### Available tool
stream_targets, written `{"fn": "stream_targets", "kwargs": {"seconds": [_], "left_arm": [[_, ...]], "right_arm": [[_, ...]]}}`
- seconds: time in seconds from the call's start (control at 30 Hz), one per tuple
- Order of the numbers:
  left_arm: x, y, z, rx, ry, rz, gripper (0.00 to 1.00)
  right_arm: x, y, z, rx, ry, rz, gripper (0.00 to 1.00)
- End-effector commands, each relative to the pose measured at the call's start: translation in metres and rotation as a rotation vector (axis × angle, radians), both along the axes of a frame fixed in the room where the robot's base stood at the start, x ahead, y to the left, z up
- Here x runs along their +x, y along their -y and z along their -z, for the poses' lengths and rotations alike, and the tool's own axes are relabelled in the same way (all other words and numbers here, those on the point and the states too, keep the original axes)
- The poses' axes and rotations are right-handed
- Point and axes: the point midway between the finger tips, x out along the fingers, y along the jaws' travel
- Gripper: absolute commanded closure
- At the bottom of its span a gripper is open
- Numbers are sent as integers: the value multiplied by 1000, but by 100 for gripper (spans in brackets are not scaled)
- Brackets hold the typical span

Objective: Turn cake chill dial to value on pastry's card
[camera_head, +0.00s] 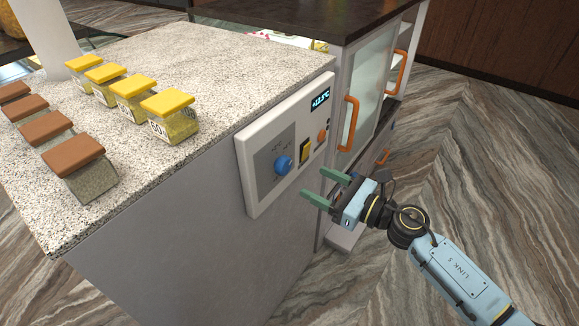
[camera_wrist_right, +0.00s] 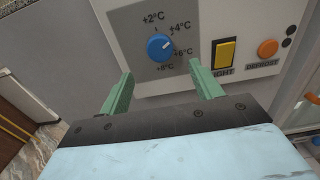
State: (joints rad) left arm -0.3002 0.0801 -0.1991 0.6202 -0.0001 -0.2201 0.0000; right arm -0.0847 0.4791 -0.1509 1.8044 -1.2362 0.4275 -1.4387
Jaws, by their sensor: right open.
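The blue chill dial (camera_head: 283,165) sits on a white control panel (camera_head: 253,196) on the counter's side. In the right wrist view the dial (camera_wrist_right: 160,47) has marks of +2°C, +4°C, +6°C and +8°C around it. A small white mark on the knob seems to point to the upper right, but I cannot read its exact setting. My right gripper (camera_head: 326,184) is open and empty, just in front of the panel and apart from the dial. In the wrist view its two green fingertips (camera_wrist_right: 165,82) are below the dial. No pastry or card is recognisable. My left gripper is out of view.
The panel also has a yellow light switch (camera_wrist_right: 224,53), an orange defrost button (camera_wrist_right: 267,48) and a lit display (camera_head: 320,99). Yellow-lidded jars (camera_head: 167,103) and brown-lidded jars (camera_head: 73,155) stand on the speckled counter. Cabinet doors with orange handles (camera_head: 349,124) are beyond the panel.

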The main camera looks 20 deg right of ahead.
Motion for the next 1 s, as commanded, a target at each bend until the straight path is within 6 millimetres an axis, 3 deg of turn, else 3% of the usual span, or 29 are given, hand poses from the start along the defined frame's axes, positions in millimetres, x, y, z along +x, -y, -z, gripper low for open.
{"fn": "stream_targets", "kwargs": {"seconds": [0.2,0.4,0.83,1.0], "left_arm": [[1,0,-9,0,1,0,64],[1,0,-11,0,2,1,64],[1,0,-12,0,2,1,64],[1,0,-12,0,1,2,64]], "right_arm": [[38,-29,-3,3,1,1,36],[61,-47,-1,4,-2,2,36],[69,-54,0,2,-2,0,36],[69,-54,0,2,-2,0,55]]}}
